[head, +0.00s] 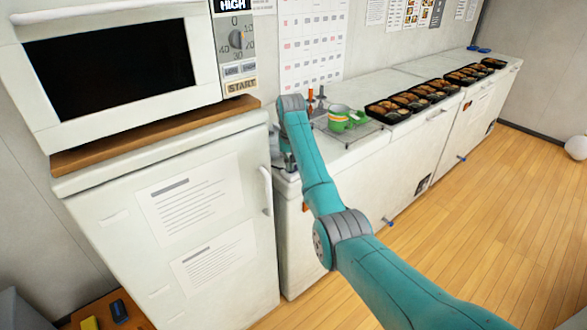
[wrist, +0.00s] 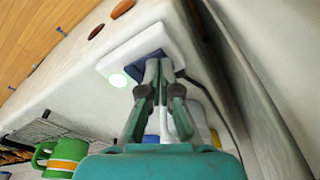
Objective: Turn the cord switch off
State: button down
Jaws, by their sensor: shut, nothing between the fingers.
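The cord switch (wrist: 172,38) shows in the wrist view as a white block with a dark blue rocker (wrist: 143,66) and a round pale green lamp (wrist: 118,80) that looks lit. A grey cord (wrist: 213,97) runs from its right end. My gripper (wrist: 158,65) is shut and empty, with its fingertips over the rocker's right part. I cannot tell whether they touch it. The fingers hide part of the rocker. In the head view my arm hides the switch, and my gripper is only partly visible beside the fridge.
A green and orange mug (wrist: 66,155) stands near a wire rack, also seen in the head view (head: 338,119). Bento trays (head: 388,110) line the white counter (head: 375,150). The fridge (head: 190,215) with a microwave (head: 120,75) stands close on the left.

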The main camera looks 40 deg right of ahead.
jog(key=shift+f, duration=0.1)
jog(key=shift+r, duration=3.5)
